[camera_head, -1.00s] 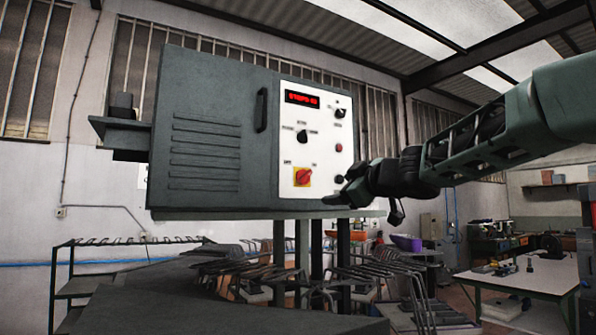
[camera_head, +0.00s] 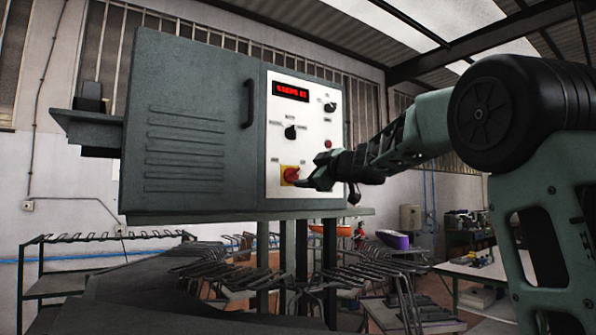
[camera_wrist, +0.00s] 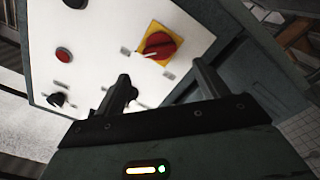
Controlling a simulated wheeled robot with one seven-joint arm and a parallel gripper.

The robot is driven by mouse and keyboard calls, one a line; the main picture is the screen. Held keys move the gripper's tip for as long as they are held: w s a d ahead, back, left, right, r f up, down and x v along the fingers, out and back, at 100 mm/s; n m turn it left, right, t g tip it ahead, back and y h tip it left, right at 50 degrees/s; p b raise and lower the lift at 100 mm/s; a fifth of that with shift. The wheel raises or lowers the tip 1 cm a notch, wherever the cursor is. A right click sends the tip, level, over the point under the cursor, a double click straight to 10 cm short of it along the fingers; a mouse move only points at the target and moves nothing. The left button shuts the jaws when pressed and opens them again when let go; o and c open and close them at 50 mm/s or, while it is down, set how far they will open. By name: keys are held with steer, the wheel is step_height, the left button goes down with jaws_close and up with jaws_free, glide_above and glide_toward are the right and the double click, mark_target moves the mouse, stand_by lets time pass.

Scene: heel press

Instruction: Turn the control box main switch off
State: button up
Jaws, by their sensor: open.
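The control box (camera_head: 190,130) is a grey-green cabinet with a white panel on its right side. The main switch (camera_head: 291,174) is a red rotary knob on a yellow plate, low on that panel. In the wrist view the main switch (camera_wrist: 159,45) shows whole, ahead of the fingers, its red handle lying slantwise. My gripper (camera_head: 308,183) is in front of the panel, just right of the switch, and partly overlaps it in the head view. In the wrist view my gripper (camera_wrist: 162,82) is open and empty, its two fingers apart, with no clear contact with the knob.
The panel also holds a red display (camera_head: 290,91), a black selector (camera_head: 291,132), an upper knob (camera_head: 330,107) and a red button (camera_head: 328,144). Below are metal racks (camera_head: 250,270) with many bent rods. A work table (camera_head: 480,268) stands at the right.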

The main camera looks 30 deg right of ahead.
mark_target(295, 174)
steer(key=w+p, duration=0.1)
steer(key=w, duration=0.5)
steer(key=shift+w+a+p, duration=0.1)
steer(key=shift+w+p, duration=0.1)
steer(key=shift+p, duration=0.2)
steer(key=c, duration=1)
